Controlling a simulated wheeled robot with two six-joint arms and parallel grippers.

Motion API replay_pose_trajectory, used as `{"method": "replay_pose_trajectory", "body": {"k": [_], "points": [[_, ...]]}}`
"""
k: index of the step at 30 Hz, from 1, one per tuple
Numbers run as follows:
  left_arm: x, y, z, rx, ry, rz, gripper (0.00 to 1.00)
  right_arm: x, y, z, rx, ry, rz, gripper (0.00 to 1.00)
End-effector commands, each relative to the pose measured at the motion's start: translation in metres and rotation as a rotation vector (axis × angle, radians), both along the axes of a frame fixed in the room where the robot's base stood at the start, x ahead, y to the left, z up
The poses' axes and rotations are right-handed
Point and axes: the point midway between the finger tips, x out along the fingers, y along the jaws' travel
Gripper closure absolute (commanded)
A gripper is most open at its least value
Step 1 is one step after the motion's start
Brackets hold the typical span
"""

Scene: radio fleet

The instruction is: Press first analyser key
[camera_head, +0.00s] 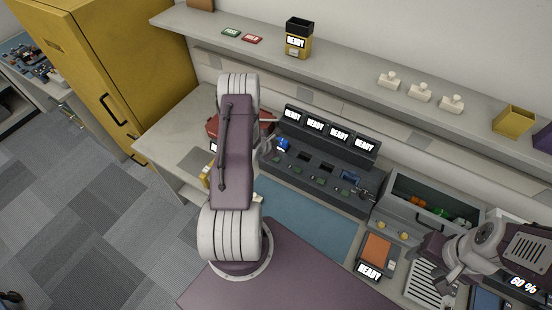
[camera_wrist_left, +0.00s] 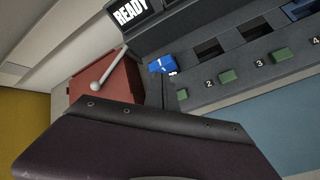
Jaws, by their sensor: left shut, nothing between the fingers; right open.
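The dark grey analyser (camera_head: 312,160) stands against the back wall, with a row of READY screens, numbered bays and green keys. In the left wrist view the first green key (camera_wrist_left: 182,95) lies at the left end of the row, below a blue radio (camera_wrist_left: 161,64). The keys by the labels 2 (camera_wrist_left: 228,76) and 3 (camera_wrist_left: 281,55) are to its right. My left gripper (camera_head: 265,152) is shut and empty near the analyser's left end, mostly hidden behind my arm. Contact with the key cannot be told. My right gripper (camera_head: 446,272) is open at the lower right.
A red case (camera_wrist_left: 105,82) stands left of the analyser. A blue mat (camera_head: 310,215) lies in front, mostly clear. A grey bin (camera_head: 400,207) with coloured items is to the right. An orange pad (camera_head: 376,249) with a READY screen lies before it. A shelf (camera_head: 350,70) runs above.

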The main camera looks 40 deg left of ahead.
Motion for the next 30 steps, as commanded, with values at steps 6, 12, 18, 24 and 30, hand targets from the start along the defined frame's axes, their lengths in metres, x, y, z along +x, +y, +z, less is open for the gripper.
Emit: {"method": "replay_pose_trajectory", "body": {"k": [6,12,18,24,30], "points": [[0.0,0.0,-0.013,0.0,0.0,0.0,1.0,0.0,0.0,-0.012,0.0,0.0,0.0,0.48],[0.0,0.0,-0.04,0.001,0.0,-0.001,1.0,0.0,0.0,-0.034,0.0,0.0,0.0,0.48],[0.0,0.0,-0.071,0.001,0.0,-0.001,1.0,0.0,0.0,-0.06,0.0,0.0,0.0,0.48],[0.0,0.0,-0.088,0.001,-0.001,-0.001,1.0,0.0,0.0,-0.074,0.0,0.0,0.0,0.48],[0.0,0.0,-0.087,0.0,-0.001,-0.001,1.0,0.0,0.0,-0.072,0.0,0.0,0.0,0.48]]}}
